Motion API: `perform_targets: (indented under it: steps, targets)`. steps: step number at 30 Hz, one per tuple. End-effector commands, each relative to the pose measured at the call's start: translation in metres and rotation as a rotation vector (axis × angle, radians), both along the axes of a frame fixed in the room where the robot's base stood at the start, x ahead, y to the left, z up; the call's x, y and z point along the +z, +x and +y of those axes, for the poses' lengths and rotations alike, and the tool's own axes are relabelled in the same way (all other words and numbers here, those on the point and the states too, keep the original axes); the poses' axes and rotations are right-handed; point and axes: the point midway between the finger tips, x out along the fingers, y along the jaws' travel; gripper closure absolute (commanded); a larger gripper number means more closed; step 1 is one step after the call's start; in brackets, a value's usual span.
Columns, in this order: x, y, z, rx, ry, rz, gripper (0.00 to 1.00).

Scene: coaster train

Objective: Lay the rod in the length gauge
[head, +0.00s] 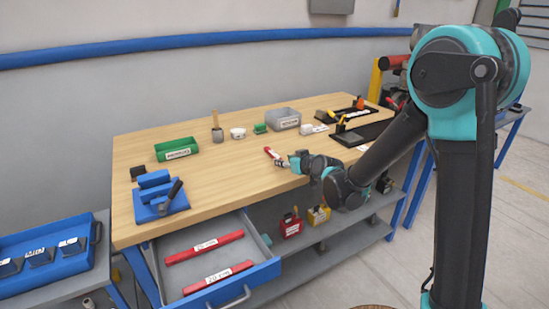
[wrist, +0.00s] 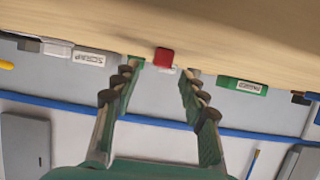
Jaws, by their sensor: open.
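A short red rod with a white label (head: 271,153) lies on the wooden bench near its front edge. Its red end (wrist: 163,57) shows in the wrist view, in the gap between my fingertips. My gripper (head: 282,164) is low at the bench's front edge, beside the rod, with its fingers apart. In the wrist view my gripper (wrist: 164,69) is open, and I cannot tell if a finger touches the rod. A blue fixture with a dark lever (head: 160,197) stands at the bench's left end; I cannot tell whether it is the length gauge.
An open drawer (head: 263,271) below the bench holds two longer labelled red bars. A green bin (head: 176,150), a grey bin (head: 284,119) and black trays (head: 365,133) stand on the bench. The wooden bench top (head: 225,170) is clear between the blue fixture and the rod.

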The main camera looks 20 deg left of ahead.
Motion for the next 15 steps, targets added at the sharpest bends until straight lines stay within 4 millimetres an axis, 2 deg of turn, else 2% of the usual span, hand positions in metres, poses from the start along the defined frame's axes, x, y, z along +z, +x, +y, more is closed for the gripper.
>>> perform_targets:
  steps: [15]
  targets:
    - [-0.017,0.032,0.037,0.000,-0.001,-0.001,0.57]
